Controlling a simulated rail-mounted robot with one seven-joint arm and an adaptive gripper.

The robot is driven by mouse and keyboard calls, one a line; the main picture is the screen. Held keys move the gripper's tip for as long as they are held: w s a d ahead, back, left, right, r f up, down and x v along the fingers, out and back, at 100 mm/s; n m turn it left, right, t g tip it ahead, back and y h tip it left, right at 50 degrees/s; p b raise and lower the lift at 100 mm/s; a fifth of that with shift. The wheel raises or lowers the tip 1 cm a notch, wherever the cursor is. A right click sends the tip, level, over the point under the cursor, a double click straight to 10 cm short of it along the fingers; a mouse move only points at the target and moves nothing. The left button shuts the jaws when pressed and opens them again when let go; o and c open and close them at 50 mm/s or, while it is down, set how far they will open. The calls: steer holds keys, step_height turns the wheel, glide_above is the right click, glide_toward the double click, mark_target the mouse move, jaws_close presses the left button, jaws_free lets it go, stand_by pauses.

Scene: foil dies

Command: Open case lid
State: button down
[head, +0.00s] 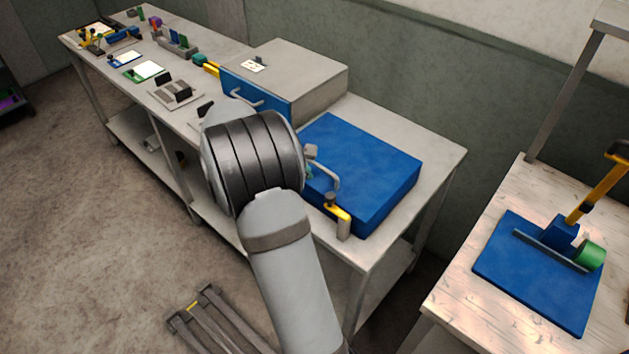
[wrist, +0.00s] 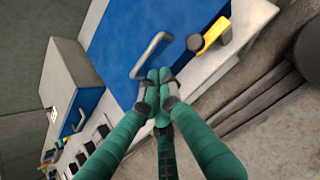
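The blue case (head: 368,160) lies flat on the table's near end with its lid down. A grey bar handle (head: 326,170) is on its front side; the handle also shows in the wrist view (wrist: 152,54). My gripper (wrist: 158,84) has teal fingers whose tips are drawn together just beside the handle, over the blue face. I see no handle bar between the tips, and cannot tell if they touch it. In the head view my arm hides most of the gripper; only a bit shows near the handle.
A yellow-and-grey clamp-like part (head: 339,214) stands at the case's front corner. A grey box with a blue front (head: 300,75) stands behind-left of the case. Small fixtures line the table farther left. A separate table (head: 450,290) at right bears a blue plate (head: 500,262).

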steer(key=n, duration=0.2)
steer(key=p, duration=0.2)
glide_toward(327, 182)
steer(key=x, duration=0.5)
steer(key=shift+w+f, duration=0.15)
steer(key=shift+w, duration=0.05)
